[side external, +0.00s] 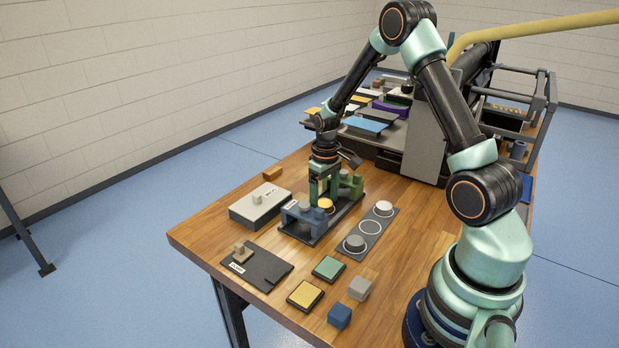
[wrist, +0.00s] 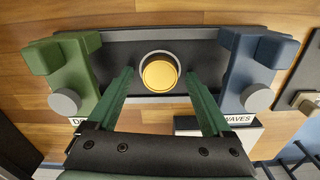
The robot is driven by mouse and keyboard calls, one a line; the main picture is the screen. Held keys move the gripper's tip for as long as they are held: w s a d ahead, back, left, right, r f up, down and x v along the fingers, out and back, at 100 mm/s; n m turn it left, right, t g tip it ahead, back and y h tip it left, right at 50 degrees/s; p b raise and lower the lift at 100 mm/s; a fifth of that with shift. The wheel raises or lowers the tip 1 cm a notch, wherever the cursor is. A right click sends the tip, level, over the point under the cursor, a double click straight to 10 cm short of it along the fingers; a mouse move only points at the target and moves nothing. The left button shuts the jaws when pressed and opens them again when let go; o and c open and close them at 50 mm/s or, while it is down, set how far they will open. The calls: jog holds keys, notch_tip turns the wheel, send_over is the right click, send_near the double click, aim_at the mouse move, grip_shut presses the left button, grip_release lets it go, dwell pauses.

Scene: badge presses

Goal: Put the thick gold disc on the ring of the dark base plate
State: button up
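The thick gold disc (wrist: 160,74) sits on the dark base plate (wrist: 215,50), between a green block (wrist: 70,75) and a blue block (wrist: 252,68). A pale ring (wrist: 147,56) shows around its upper edge in the wrist view; the disc covers most of it and looks slightly off its centre. In the side view the disc (side external: 325,204) shows low beneath my gripper (side external: 323,193). In the wrist view my gripper (wrist: 159,78) is open, with one green finger on each side of the disc and gaps on both sides. Nothing is held.
A grey strip (side external: 376,221) with a white disc (side external: 384,207), an empty ring and a grey disc lies to the right. A grey box (side external: 260,209) stands left. Nearer are a dark notched plate (side external: 266,270), green and yellow pads and two small cubes.

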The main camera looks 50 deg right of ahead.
aim_at(324, 203)
notch_tip(324, 203, up, 12)
jog(key=s+a+r+t, duration=0.2)
jog(key=s+a+r, duration=0.3)
jog(key=a, duration=0.3)
jog(key=s+a+r+n+t, duration=0.1)
jog(key=s+a+r+t, duration=0.2)
jog(key=a, duration=0.6)
notch_tip(324, 203, up, 4)
jog(key=shift+s+a+f+t, duration=0.15)
jog(key=shift+s+a+t, duration=0.15)
jog(key=shift+s, duration=0.8)
